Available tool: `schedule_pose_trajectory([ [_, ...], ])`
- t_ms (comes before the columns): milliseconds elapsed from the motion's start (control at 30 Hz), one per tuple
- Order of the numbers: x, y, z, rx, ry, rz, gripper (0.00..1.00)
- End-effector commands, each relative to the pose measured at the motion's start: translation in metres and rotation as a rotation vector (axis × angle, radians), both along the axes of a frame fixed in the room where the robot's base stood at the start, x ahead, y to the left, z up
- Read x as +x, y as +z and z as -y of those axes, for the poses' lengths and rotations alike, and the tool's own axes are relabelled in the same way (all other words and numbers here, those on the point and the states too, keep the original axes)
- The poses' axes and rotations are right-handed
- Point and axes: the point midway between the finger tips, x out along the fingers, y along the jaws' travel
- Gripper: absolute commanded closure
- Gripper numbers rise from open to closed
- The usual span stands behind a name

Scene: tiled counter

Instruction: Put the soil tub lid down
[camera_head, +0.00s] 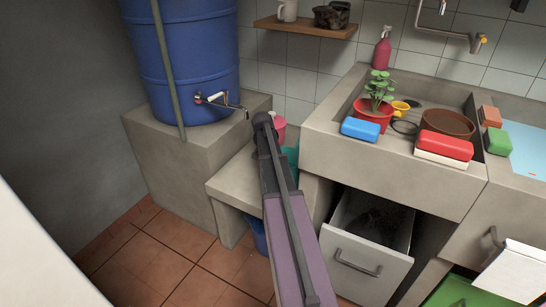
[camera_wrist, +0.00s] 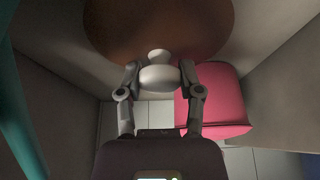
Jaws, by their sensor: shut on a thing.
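The lid (camera_wrist: 115,30) is a round brown disc with a pale rounded knob (camera_wrist: 158,75), filling the top of the wrist view. My gripper (camera_wrist: 158,82) is shut on that knob, one finger on each side. In the head view my arm covers the gripper and the lid, so I cannot tell how high the lid is or whether it touches anything. A pink rounded object (camera_wrist: 215,100) is just right of my gripper in the wrist view. A pink thing (camera_head: 279,128) also shows behind my arm in the head view. I cannot identify the soil tub.
A teal object (camera_head: 291,156) stands beside the low concrete ledge (camera_head: 234,190); a teal edge (camera_wrist: 15,120) shows in the wrist view. A blue barrel (camera_head: 185,60) stands left. At right are the potted plant (camera_head: 369,118), a blue box (camera_head: 360,129) and an open drawer (camera_head: 362,264).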

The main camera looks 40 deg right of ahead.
Motion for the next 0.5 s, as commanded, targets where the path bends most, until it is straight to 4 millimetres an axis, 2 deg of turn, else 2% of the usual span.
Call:
schedule_pose_trajectory([
  [33,-0.0002,-0.0083,0.0002,0.0,0.0,0.0,1.0],
  [133,-0.0001,-0.013,0.0003,0.0,0.0,0.0,1.0],
  [500,-0.0004,-0.0138,0.0007,0.0,-0.001,0.0,1.0],
])
